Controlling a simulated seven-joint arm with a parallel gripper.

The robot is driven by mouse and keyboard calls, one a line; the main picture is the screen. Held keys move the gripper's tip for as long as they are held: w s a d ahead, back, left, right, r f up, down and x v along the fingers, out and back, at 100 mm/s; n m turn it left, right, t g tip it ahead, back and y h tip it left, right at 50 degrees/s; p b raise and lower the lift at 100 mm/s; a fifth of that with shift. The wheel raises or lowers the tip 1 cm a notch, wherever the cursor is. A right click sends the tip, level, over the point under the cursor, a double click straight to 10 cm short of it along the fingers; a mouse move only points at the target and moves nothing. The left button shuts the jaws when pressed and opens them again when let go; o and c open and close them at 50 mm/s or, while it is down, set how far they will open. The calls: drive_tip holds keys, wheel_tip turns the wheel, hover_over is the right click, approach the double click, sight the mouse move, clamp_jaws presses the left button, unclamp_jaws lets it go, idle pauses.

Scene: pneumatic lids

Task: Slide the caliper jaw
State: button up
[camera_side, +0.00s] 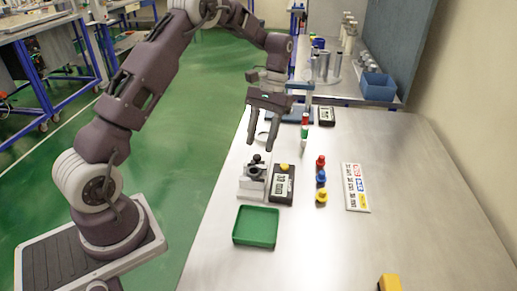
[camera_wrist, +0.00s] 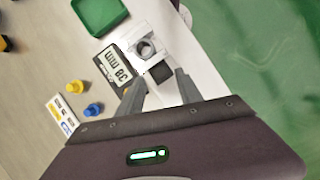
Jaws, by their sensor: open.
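I cannot tell for sure which part is the caliper jaw. A small light metal block with a dark round fitting (camera_side: 255,171) stands on the table beside a dark display unit (camera_side: 283,184) with a yellow knob on top. In the wrist view, the metal block (camera_wrist: 147,48) with its ring and the display unit (camera_wrist: 117,66) lie beyond my fingertips. My gripper (camera_side: 261,144) is open and points down, above and behind the block in the side view.
A green tray (camera_side: 256,226) lies in front of the block. Red, blue (camera_side: 321,177) and yellow knobs stand in a row to the right, beside a white printed plate (camera_side: 355,187). A second display (camera_side: 327,116) and blue bin (camera_side: 378,86) are farther back.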

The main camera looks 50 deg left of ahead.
sight(257, 156)
drive_tip(key=shift+x, duration=1.55)
clamp_jaws()
drive_tip(key=shift+r, duration=0.1)
